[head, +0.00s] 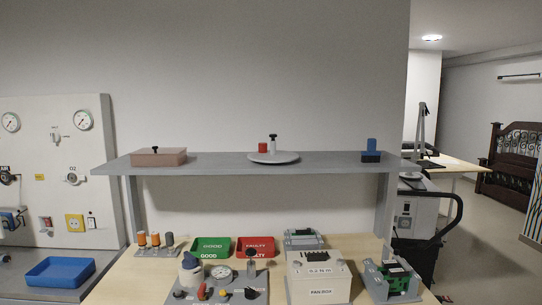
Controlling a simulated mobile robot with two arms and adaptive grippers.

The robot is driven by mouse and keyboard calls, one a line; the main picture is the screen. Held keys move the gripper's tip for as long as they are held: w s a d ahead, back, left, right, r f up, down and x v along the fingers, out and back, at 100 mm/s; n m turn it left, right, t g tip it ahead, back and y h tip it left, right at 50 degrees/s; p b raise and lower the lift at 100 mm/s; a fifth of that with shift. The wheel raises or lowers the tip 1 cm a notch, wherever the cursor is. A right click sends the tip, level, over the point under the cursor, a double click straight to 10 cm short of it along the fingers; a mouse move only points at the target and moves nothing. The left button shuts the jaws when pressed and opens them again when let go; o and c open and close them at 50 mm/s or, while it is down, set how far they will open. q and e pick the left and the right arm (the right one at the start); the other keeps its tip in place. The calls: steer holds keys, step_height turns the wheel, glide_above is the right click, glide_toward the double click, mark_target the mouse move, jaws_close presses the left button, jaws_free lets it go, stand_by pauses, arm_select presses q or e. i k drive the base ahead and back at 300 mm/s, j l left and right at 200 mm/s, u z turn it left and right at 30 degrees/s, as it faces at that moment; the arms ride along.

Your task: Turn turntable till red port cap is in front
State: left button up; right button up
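The turntable (285,159) is a pale grey disc on the grey raised shelf, near the middle. A red cap (262,147) stands on its left part, towards the back rather than the front edge. A whitish post with a dark top (273,143) stands just right of the red cap. Neither gripper is in the head view, and nothing is seen touching the turntable.
The shelf (215,163) also bears a pinkish lidded box (158,157) at left and a blue-and-black object (371,150) at right. Below are green (211,246) and red (256,246) trays, a gauge panel (222,294) and a FAN BOX (319,280). The shelf is clear either side of the turntable.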

mark_target(273, 156)
steer(key=i+j+z, duration=0.25)
steer(key=i+j, duration=0.15)
steer(key=j, duration=0.2)
steer(key=i+j+z, duration=0.1)
steer(key=j, duration=0.25)
steer(key=i+j+z, duration=0.1)
steer(key=i+j, duration=0.15)
steer(key=j, duration=0.1)
